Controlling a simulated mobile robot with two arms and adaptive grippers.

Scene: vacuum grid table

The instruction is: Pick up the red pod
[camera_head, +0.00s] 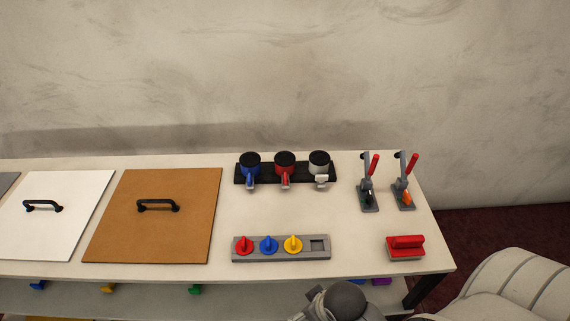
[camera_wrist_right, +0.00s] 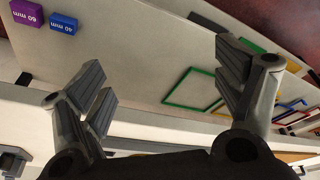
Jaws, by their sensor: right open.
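A red knob-topped pod (camera_head: 244,246) sits in the left slot of a grey holder (camera_head: 315,253) near the table's front edge. A blue pod (camera_head: 269,245) and a yellow pod (camera_head: 293,244) sit beside it, and the right slot is empty. My right gripper (camera_wrist_right: 158,72) is open and empty in the right wrist view. The pod does not show in that view. In the head view, part of my right arm shows at the bottom, in front of the table edge; its fingertips cannot be made out. My left gripper is not in view.
Behind stands a black rack (camera_head: 264,179) with blue, red and white handled cups. Two red-handled lever clamps (camera_head: 369,193) and a red block (camera_head: 406,244) are on the right. A brown board (camera_head: 190,235) lies left. The lower shelf bears labelled blocks (camera_wrist_right: 62,24).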

